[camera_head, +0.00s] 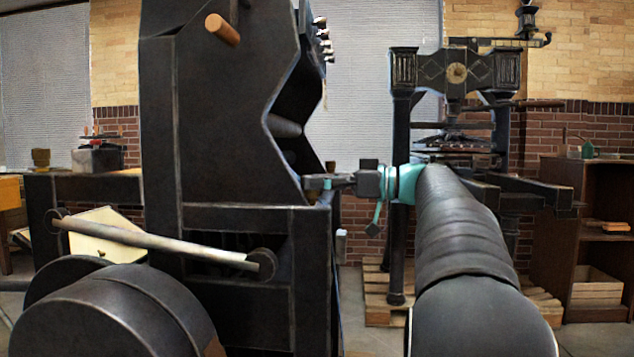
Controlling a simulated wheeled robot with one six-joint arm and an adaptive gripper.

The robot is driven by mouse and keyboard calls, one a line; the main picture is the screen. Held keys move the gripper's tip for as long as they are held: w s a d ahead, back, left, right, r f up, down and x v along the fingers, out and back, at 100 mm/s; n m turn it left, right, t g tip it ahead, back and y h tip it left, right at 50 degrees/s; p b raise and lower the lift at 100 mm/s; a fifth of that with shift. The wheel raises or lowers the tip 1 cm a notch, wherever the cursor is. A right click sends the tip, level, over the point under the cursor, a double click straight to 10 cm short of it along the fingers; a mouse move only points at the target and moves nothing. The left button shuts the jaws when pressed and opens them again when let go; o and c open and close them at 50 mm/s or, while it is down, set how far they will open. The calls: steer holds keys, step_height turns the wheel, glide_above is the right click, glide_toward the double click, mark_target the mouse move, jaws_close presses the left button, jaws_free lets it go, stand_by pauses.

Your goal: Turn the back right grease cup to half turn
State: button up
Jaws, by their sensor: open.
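A large black press (215,120) fills the left middle of the view. A small dark knob-like part (331,168) shows at its right edge, just above my gripper; it may be a grease cup, but it is too small to tell its turn. My gripper (312,183) is open at the end of my dark arm, which reaches in from the lower right. Its tips are beside the right edge of the press frame. I cannot tell whether they touch anything. The far side of the press is hidden.
Several small metal fittings (322,40) stick out at the press's upper right. A second black hand press (403,130) stands behind my arm on a wooden pallet (377,300). A wooden shelf (560,235) is at the right. A bar and large roller (110,315) are at front left.

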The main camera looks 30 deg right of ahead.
steer(key=shift+w+a, duration=0.15)
steer(key=shift+a, duration=0.05)
steer(key=c, duration=1.1)
steer(key=shift+f+m+t+h+b, duration=0.25)
steer(key=shift+m+t+h+b, duration=0.2)
steer(key=shift+b, duration=0.7)
steer(key=shift+c, duration=0.2)
steer(key=shift+r+m+t+h+b, duration=0.25)
steer(key=shift+m+t+h+b, duration=0.1)
steer(key=shift+t+h+b, duration=0.1)
steer(key=o, duration=1.1)
steer(key=shift+o, duration=0.2)
